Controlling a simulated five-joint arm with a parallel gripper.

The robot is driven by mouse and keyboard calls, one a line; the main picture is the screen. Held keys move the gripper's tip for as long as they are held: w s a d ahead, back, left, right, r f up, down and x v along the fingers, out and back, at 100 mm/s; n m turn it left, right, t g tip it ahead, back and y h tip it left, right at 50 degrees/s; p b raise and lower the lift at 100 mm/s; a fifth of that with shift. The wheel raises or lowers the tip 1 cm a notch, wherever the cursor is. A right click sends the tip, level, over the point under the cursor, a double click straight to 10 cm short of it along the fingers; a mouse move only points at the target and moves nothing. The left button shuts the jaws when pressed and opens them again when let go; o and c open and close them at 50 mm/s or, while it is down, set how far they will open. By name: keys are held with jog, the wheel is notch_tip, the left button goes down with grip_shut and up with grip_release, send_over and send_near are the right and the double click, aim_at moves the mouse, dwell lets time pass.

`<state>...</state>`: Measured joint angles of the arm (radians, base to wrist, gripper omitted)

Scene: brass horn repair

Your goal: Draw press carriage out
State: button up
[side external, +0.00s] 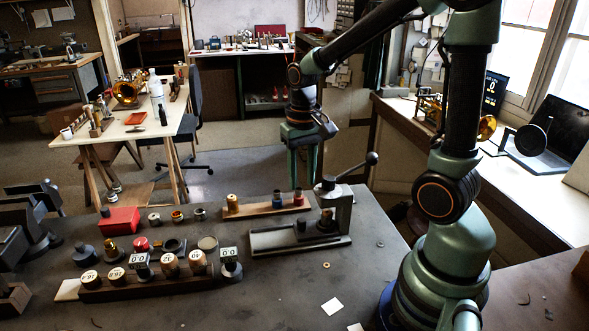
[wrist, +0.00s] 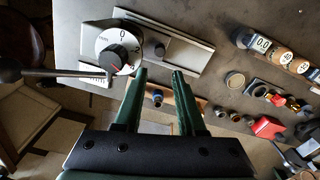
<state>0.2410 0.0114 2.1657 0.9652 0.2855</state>
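The press (side external: 338,210) stands on the dark bench, with a lever ending in a black ball and a long flat bed (side external: 270,241) reaching left. A dark knob (side external: 301,226), seemingly on the carriage, rises from the bed close to the press column. In the wrist view the press shows its white dial (wrist: 106,45), and the knob (wrist: 158,48) sits on the grey bed (wrist: 185,42). My gripper (side external: 303,174) is open and empty, above and behind the press. In the wrist view its fingertips (wrist: 160,74) are apart and point toward the knob, without visible contact.
A wooden strip (side external: 260,209) with several coloured pegs lies behind the bed. Rows of small parts, a red box (side external: 119,220) and a wooden rack (side external: 140,288) with numbered cylinders stand to the left. The bench in front of the bed is mostly clear.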

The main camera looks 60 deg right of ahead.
aim_at(301, 220)
notch_tip(301, 220, down, 12)
jog(key=shift+r, duration=0.1)
dwell(0.4)
grip_shut()
jog(key=shift+r, duration=0.1)
dwell(1.3)
